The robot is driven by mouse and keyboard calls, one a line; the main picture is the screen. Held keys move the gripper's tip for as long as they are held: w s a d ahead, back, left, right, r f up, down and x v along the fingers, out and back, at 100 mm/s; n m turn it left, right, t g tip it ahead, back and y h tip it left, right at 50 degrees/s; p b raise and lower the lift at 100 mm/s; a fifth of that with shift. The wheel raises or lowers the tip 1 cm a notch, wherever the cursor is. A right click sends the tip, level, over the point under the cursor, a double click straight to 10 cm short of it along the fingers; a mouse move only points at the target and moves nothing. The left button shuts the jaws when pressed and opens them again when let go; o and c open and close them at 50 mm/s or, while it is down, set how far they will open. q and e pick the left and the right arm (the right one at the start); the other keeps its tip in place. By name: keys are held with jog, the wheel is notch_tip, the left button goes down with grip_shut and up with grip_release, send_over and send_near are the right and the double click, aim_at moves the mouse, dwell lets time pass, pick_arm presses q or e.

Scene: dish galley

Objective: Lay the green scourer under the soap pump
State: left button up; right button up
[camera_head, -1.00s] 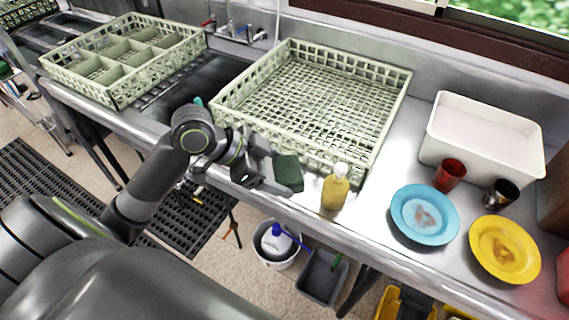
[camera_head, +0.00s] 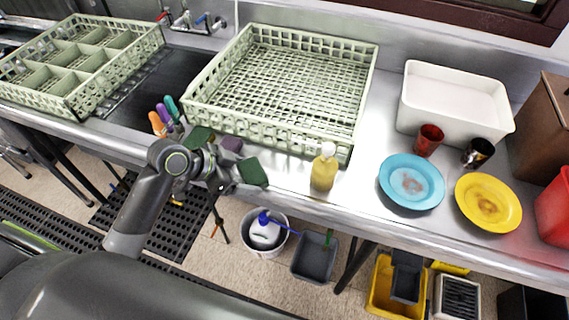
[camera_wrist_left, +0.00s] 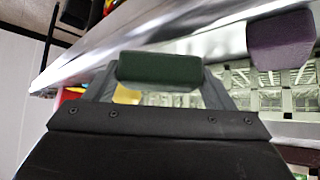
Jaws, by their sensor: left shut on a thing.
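My left gripper (camera_head: 232,179) is shut on a dark green scourer (camera_head: 252,172) and holds it near the counter's front edge. In the left wrist view the green scourer (camera_wrist_left: 158,72) sits between the two fingers. The soap pump (camera_head: 324,171), a yellow bottle with a white top, stands upright on the counter, right of the held scourer and apart from it. I cannot tell from the pictures how high the scourer is above the counter. My right gripper is not in view.
A purple sponge (camera_head: 232,144) and another green pad (camera_head: 199,137) lie behind my left gripper, near colourful handles (camera_head: 171,106). A large pale rack (camera_head: 204,109) stands behind the pump. A blue plate (camera_head: 393,184), yellow plate (camera_head: 513,214) and cups are to the right.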

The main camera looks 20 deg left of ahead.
pick_arm(q)
jog(key=w+d+p, duration=0.2)
jog(key=w+d, duration=0.5)
jog(key=shift+w+d+p, duration=0.1)
jog(key=shift+d+p, duration=0.2)
jog(key=shift+d, duration=0.1)
jog(key=shift+f+p, duration=0.5)
jog(key=shift+f, duration=1.25)
jog(key=shift+f, duration=0.2)
jog(key=o, duration=1)
